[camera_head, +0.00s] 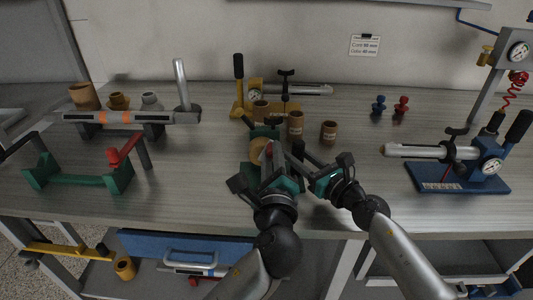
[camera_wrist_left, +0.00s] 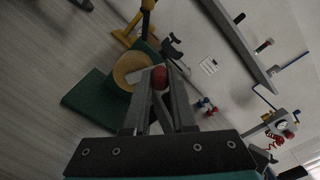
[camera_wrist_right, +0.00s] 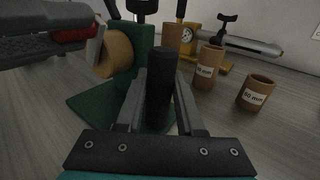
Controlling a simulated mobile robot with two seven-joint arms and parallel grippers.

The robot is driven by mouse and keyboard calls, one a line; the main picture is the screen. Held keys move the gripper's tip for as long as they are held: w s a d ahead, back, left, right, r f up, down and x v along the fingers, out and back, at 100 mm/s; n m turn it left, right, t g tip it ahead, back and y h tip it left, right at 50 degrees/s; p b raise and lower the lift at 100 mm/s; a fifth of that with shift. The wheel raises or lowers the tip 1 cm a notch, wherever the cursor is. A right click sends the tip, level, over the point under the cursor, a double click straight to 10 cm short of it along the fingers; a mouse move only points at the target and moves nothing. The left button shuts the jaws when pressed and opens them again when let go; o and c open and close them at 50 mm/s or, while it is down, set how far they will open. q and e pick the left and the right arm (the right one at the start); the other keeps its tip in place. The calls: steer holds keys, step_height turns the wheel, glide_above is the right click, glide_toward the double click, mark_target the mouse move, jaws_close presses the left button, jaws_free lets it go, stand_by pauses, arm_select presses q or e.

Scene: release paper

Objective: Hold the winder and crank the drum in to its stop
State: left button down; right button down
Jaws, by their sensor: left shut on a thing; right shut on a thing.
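The winder (camera_head: 266,131) is green, with a tan drum (camera_head: 257,151) on its side. In the left wrist view the drum (camera_wrist_left: 128,67) sits behind a grey crank arm with a red knob (camera_wrist_left: 159,78). My left gripper (camera_head: 270,154) is shut on this knob. My right gripper (camera_head: 301,158) is shut on the winder's upright black handle (camera_wrist_right: 159,84), seen between its fingers in the right wrist view. The winder's green base (camera_wrist_right: 92,104) lies flat on the table. My grippers hide much of the winder in the head view.
Brown cups (camera_head: 328,132) stand close to the right of the winder. A yellow pump (camera_head: 240,92) is behind it. A green frame with a red handle (camera_head: 125,150) stands at left, and a blue-based gauge device (camera_head: 457,177) at right.

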arm_select(q)
steer(key=shift+d+f+m, duration=0.3)
steer(key=shift+d+m, duration=0.05)
steer(key=shift+m, duration=0.7)
steer(key=shift+d+f+m, duration=0.25)
steer(key=shift+d+m, duration=0.05)
steer(key=shift+m, duration=0.75)
steer(key=shift+f, duration=0.1)
steer(key=c, duration=0.7)
jaws_free()
steer(key=shift+c, duration=0.2)
steer(key=s, duration=1.2)
steer(key=shift+d, duration=0.45)
